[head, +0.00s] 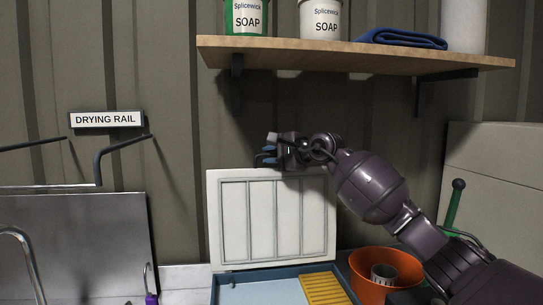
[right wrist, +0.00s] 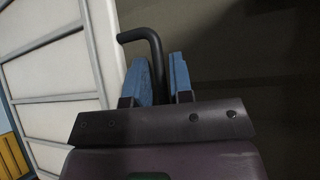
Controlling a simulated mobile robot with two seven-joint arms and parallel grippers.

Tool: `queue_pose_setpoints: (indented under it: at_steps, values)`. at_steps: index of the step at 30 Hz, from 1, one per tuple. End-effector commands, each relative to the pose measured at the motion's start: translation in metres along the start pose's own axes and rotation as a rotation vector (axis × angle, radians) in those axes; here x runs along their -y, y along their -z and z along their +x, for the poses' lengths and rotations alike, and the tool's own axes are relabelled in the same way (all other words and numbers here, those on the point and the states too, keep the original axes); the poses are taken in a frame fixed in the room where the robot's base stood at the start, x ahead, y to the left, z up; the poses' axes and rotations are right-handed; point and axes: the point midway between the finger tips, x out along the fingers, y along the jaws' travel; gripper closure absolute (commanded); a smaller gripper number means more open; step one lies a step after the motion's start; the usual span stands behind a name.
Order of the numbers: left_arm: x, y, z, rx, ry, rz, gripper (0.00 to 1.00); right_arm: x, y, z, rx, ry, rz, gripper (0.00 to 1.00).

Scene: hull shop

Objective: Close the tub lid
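The tub (head: 255,292) is pale blue inside and stands at the bottom of the head view, cut off by the frame edge. Its white ribbed lid (head: 262,222) stands upright at the back of the tub, so the tub is open. My right gripper (head: 267,154) is just above the lid's top edge, pointing left. In the right wrist view the lid (right wrist: 50,60) is to the left of my blue finger pads (right wrist: 162,78). The pads are apart, and the lid is not between them. My left gripper is not in view.
A yellow ribbed piece (head: 326,289) lies in the tub's right part. An orange bowl (head: 362,290) stands to its right. A wooden shelf (head: 350,55) with soap buckets hangs above my gripper. A dark bent rod (right wrist: 145,36) shows past the fingers.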

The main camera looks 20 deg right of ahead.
Motion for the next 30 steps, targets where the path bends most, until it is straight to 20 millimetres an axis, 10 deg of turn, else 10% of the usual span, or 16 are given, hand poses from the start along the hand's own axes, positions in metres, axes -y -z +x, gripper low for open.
queue_pose_setpoints:
  at_steps: [7,30]
  values:
    - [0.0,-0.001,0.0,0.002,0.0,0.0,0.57,0.0,0.0,0.0,0.0,0.0,0.0,1.0]
    - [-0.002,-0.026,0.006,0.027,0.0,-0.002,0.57,-0.016,-0.025,-0.028,0.002,0.089,-0.087,1.0]
